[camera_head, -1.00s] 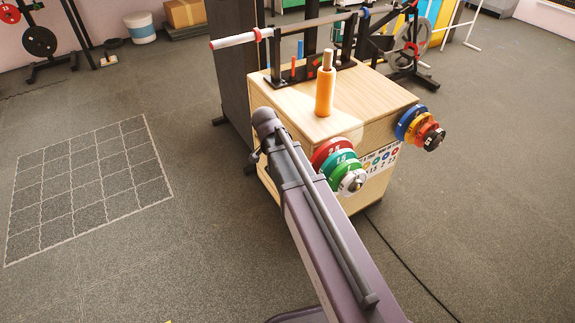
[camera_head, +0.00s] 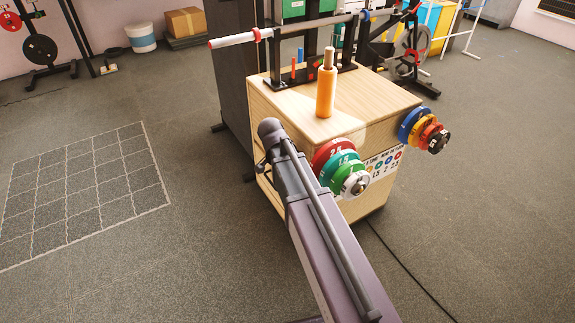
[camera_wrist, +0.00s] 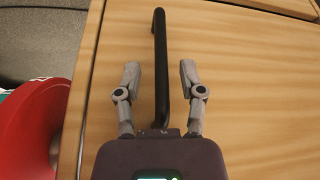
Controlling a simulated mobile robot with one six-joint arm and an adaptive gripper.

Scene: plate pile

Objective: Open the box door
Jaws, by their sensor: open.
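The wooden box (camera_head: 285,105) stands in the middle of the head view, with its pale top and front partly behind my arm. In the wrist view its light wood door (camera_wrist: 250,110) fills most of the picture. A black bar handle (camera_wrist: 160,35) runs lengthwise up the middle. My gripper (camera_wrist: 160,70) is open, one finger on each side of the handle, with gaps showing between the fingers and the bar. In the head view my arm reaches the box's left front side, and the gripper's fingers are hidden there.
Coloured weight plates (camera_head: 338,165) stick out from the box front near my arm, and a red one (camera_wrist: 30,125) shows left in the wrist view. More plates (camera_head: 424,129) stand at the right corner. An orange post (camera_head: 326,92) and a barbell rack are on top. Floor at left is clear.

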